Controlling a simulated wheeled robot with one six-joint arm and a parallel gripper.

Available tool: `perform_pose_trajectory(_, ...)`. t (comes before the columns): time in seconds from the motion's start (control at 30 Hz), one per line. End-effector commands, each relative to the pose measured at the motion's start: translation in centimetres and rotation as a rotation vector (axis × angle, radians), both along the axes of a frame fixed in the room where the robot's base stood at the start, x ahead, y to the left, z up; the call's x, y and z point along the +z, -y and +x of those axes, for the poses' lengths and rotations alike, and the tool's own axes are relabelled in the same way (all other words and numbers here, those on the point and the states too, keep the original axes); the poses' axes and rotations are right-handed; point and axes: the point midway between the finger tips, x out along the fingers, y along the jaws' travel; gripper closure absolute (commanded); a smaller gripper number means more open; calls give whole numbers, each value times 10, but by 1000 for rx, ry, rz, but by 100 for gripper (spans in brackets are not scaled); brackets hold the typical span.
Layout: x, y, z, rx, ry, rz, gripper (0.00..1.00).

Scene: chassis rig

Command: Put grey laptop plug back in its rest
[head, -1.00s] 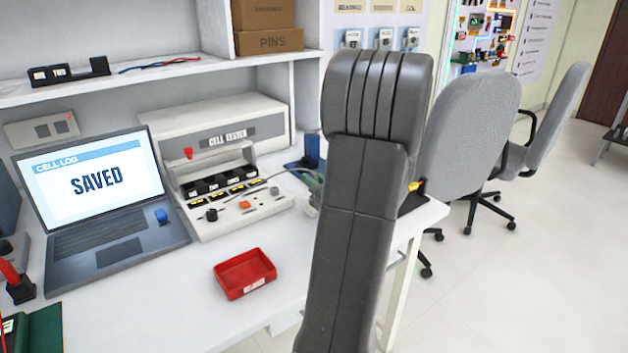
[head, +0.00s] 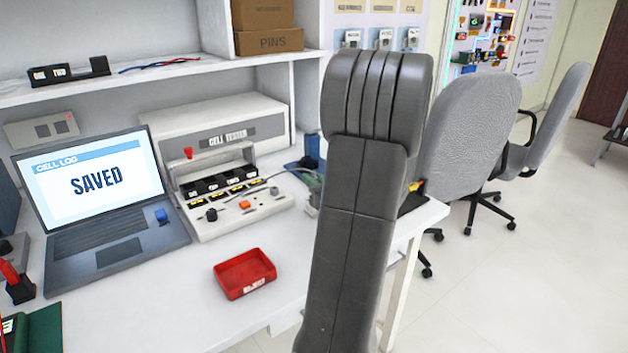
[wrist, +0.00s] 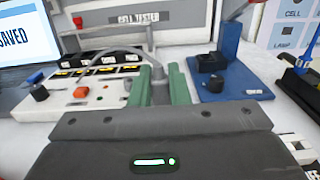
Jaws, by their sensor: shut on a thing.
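My gripper (wrist: 158,92) has green fingers in the wrist view and is shut on the grey laptop plug (wrist: 158,74). A grey cable runs from the plug up and left past the cell tester. The plug is held in front of the tester, left of a blue stand (wrist: 232,48) with black blocks on its base, which looks like the rest. The plug and the stand are apart in the picture. In the head view the blue stand (head: 311,147) is partly visible, and my arm hides most of the gripper. The laptop (head: 110,235) stands open at the left, showing "SAVED".
The cell tester (head: 225,140) with its control panel stands behind the plug. A red tray (head: 245,273) sits on the bench front, with clear white surface around it. A shelf (head: 150,82) runs above.

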Motion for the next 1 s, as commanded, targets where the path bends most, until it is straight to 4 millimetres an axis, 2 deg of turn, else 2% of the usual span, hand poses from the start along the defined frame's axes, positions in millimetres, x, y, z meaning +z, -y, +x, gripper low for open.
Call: perform_pose_trajectory(1.0, -23, 0, 0, 0, 0, 0, 100)
